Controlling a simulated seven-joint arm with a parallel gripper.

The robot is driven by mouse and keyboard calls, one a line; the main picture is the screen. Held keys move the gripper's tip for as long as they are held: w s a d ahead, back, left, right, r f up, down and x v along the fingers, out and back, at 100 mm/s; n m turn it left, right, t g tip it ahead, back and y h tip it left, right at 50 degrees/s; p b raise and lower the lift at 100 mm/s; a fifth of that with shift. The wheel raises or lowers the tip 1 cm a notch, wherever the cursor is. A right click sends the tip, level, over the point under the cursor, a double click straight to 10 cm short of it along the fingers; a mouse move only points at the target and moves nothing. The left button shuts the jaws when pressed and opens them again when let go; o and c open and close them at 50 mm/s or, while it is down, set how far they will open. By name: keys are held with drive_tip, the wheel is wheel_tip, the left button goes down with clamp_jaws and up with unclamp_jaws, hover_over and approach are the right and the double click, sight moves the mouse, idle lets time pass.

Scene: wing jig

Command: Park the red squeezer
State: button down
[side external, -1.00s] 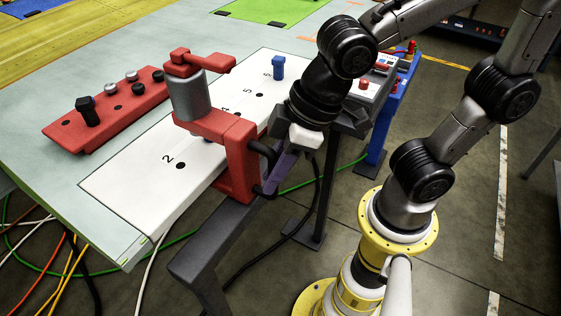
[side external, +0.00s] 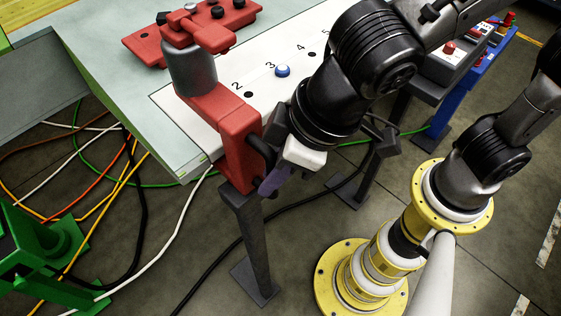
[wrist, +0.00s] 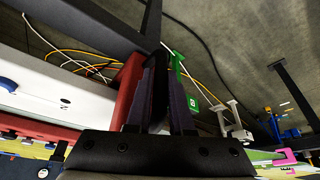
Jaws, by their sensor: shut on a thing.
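The red squeezer (side external: 240,125) has a C-shaped frame, a grey cylinder and a red top lever. In the side view it is upright at the panel's near edge, with its cylinder left of the hole marked 2. My gripper (side external: 272,180) is shut on its dark handle at the frame's back. In the wrist view, the fingers (wrist: 167,100) stand on both sides of the black handle, and the squeezer's red frame (wrist: 128,85) is just left of them. The squeezer's lower jaw is hidden.
The white panel (side external: 178,108) has numbered holes and a blue fastener (side external: 282,71) at 3. A red block (side external: 150,45) lies behind the squeezer. A dark post (side external: 250,235) stands below it. A green fixture (side external: 45,250) and loose cables are at lower left. A control box (side external: 447,62) is at right.

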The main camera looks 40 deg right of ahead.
drive_tip(key=shift+a+r, duration=0.1)
drive_tip(key=shift+a, duration=0.2)
drive_tip(key=c, duration=1)
unclamp_jaws()
drive_tip(key=shift+o, duration=1)
wheel_tip(320, 180, up, 10)
drive_tip(key=shift+s+d, duration=0.4)
drive_tip(key=shift+s, duration=0.05)
